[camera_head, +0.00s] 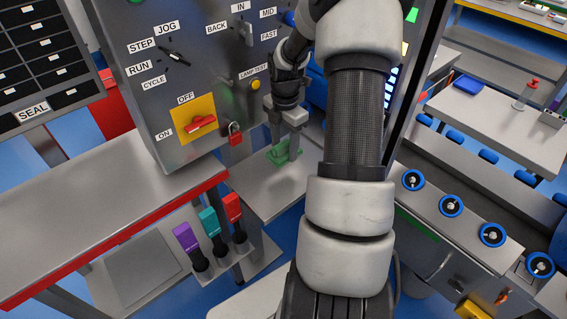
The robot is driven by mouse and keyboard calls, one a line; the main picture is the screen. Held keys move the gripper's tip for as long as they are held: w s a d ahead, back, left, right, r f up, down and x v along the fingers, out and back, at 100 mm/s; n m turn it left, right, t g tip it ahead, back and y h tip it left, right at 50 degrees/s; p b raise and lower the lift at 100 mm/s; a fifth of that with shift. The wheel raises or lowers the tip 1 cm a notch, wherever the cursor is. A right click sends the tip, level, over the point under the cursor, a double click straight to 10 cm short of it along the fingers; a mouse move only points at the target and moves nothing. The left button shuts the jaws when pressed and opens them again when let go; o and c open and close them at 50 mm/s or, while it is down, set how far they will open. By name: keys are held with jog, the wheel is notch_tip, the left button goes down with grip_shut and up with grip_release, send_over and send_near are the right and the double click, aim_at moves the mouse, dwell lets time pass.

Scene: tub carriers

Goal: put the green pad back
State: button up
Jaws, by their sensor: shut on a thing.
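A green pad (280,156) is just above or on a grey shelf (262,190) below the control panel; I cannot tell whether it touches the shelf. My gripper (292,143) points down and is shut on the pad. My own arm hides the area to the right of the gripper and part of the shelf.
The grey control panel (180,90) stands close behind and left of the gripper, with a red padlock (235,134) and a red switch (199,123). Purple, teal and red-handled tools (209,222) stand in a rack in front. A red-edged bench (90,210) is at left.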

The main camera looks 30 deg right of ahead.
aim_at(285, 143)
notch_tip(285, 143, down, 8)
jog(key=shift+r+b, duration=0.25)
jog(key=shift+b, duration=0.05)
jog(key=o, duration=0.9)
jog(key=shift+o, duration=0.2)
notch_tip(285, 143, up, 12)
jog(key=shift+p, duration=0.6)
